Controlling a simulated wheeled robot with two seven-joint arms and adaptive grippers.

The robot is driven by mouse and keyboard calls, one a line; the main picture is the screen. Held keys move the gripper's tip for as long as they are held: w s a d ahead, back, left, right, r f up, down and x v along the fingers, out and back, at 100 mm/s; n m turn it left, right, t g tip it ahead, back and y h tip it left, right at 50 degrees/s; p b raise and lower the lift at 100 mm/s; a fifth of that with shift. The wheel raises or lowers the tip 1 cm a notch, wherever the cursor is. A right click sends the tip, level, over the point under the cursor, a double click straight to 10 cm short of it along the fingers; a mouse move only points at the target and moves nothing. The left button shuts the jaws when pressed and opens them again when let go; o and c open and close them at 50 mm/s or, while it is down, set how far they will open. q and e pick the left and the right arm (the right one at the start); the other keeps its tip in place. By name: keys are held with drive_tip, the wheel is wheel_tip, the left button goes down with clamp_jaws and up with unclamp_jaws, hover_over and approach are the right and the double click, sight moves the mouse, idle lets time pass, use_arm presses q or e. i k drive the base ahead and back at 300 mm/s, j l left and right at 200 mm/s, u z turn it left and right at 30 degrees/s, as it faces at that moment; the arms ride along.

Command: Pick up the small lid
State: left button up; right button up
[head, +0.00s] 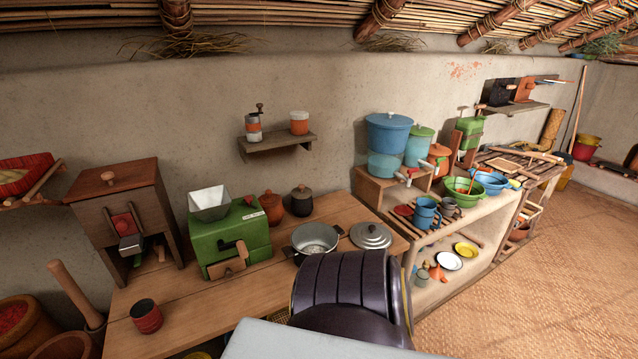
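Neither of my grippers shows.
A green mill (230,245) with a metal hopper, an orange jar (271,207) and a dark jar (302,201) stand left of the pot. A red cup (146,316) stands at the table's front left. Right of the lid, a shelf unit holds buckets, mugs and bowls. The middle front of the tabletop is clear.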

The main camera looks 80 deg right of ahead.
sight(366, 235)
drive_tip(key=z, duration=3)
